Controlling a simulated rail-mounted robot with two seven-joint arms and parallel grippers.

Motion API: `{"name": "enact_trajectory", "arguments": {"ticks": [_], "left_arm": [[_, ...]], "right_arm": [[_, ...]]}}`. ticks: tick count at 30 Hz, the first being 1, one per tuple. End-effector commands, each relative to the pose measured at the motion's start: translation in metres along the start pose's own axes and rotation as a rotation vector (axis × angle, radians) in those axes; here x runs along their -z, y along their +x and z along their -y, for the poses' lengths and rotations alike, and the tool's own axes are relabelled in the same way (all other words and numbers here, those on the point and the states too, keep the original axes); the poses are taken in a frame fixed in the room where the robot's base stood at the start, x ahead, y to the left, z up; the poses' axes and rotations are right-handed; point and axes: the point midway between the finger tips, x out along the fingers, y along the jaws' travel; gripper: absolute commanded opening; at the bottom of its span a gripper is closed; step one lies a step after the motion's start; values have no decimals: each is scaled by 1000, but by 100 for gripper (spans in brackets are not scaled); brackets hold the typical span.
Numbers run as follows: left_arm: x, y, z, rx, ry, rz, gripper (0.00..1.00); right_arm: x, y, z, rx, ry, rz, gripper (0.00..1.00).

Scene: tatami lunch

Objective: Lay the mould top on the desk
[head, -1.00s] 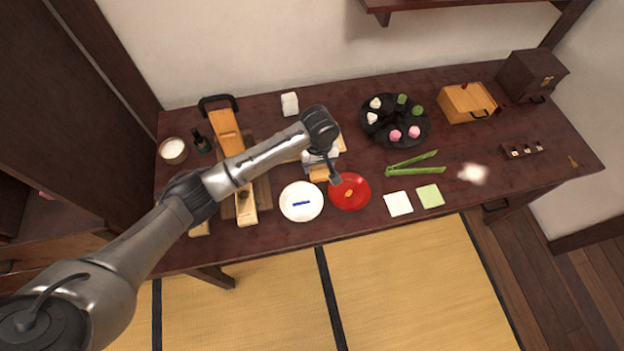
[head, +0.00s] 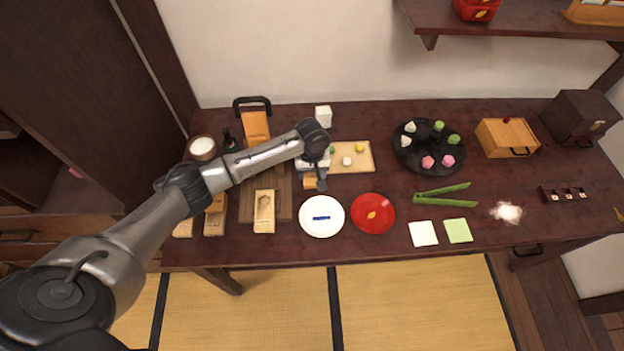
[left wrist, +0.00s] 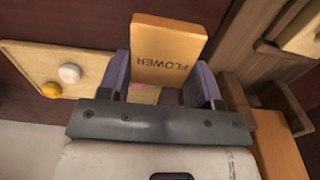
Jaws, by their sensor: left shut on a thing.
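The mould top is a pale wooden block marked FLOWER (left wrist: 168,52). In the left wrist view it is held between the purple fingers of my left gripper (left wrist: 162,88), which is shut on it. In the head view the block (head: 309,183) shows under my left gripper (head: 314,176), over the desk (head: 340,183) between the dark wooden board and the beige tray. I cannot tell whether it touches the desk. A mould piece with a hollow (head: 264,211) lies on the board's front part. My right gripper is not in view.
A beige tray (head: 362,168) with small balls lies behind and right of the gripper. A white plate (head: 321,230) and a red plate (head: 373,228) are in front. The wooden board (head: 284,205) is close on the left. Other mould pieces (head: 214,222) lie further left.

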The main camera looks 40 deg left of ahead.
Motion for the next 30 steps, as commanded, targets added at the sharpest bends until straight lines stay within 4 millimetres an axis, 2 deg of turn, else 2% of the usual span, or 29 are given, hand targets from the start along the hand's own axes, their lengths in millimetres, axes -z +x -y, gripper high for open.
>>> {"name": "enact_trajectory", "arguments": {"ticks": [5,12,25,26,30], "left_arm": [[0,11,1,2,0,1,36],[0,40,0,1,0,-1,36],[0,43,0,1,-1,0,36],[0,43,0,1,-1,-1,61],[0,43,0,1,0,-1,75]], "right_arm": [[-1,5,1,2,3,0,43],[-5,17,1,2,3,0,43],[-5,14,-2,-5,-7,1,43],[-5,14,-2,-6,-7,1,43],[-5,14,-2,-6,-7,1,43]]}}
